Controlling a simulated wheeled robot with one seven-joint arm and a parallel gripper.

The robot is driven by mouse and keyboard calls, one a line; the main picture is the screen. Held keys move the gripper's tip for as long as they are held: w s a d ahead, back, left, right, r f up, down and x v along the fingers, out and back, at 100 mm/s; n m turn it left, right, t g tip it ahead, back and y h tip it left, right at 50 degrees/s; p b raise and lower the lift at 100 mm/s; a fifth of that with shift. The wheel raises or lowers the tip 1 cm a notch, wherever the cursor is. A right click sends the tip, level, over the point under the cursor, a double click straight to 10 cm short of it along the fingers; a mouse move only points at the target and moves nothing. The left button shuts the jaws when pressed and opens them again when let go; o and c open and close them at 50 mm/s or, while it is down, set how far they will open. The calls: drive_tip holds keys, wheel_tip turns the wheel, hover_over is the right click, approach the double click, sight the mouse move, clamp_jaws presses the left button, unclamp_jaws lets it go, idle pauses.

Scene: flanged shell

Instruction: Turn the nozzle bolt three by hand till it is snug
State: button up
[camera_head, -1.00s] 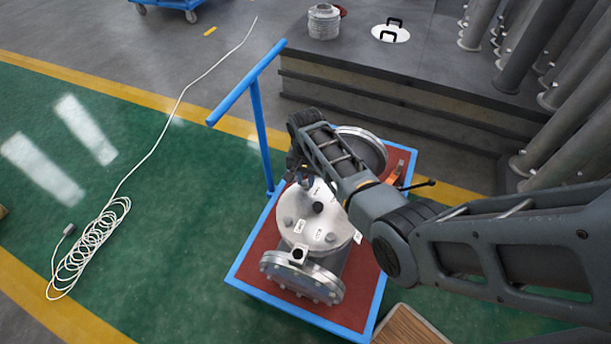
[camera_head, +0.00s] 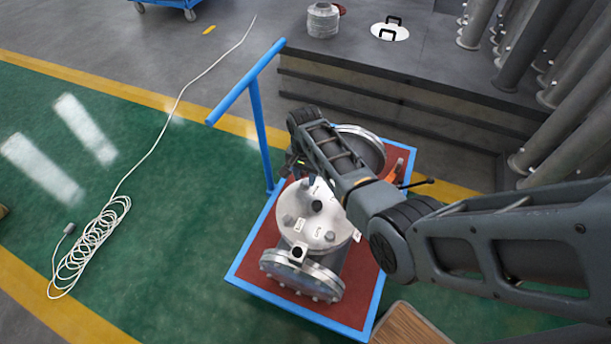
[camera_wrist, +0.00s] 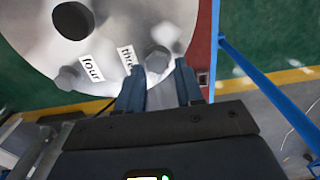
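The shell's round metal flange (camera_head: 311,210) faces up on the cart, with a dark round opening in its middle. In the wrist view, nozzle bolt three (camera_wrist: 157,60) is a grey head beside a "three" label (camera_wrist: 127,58), which the left finger partly covers. My gripper (camera_wrist: 157,74) is open, its two dark fingers apart. The bolt head lies in line with the gap, at or just beyond the fingertips; I cannot tell whether they touch it. Bolt four (camera_wrist: 68,78) sits left, by its "four" label (camera_wrist: 91,68). In the head view my arm hides bolt three.
The red-topped cart (camera_head: 254,261) has a blue frame and a tall blue handle (camera_head: 247,82) near my gripper. A second round flange (camera_head: 362,148) stands behind my arm. A coiled white cable (camera_head: 90,246) lies on the open green floor at left.

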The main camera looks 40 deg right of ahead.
sight(306, 181)
drive_tip(key=shift+o, duration=1.1)
drive_tip(key=shift+s+f, duration=0.1)
drive_tip(key=shift+f, duration=0.05)
wheel_tip(306, 181, up, 8)
drive_tip(key=shift+f, duration=0.1)
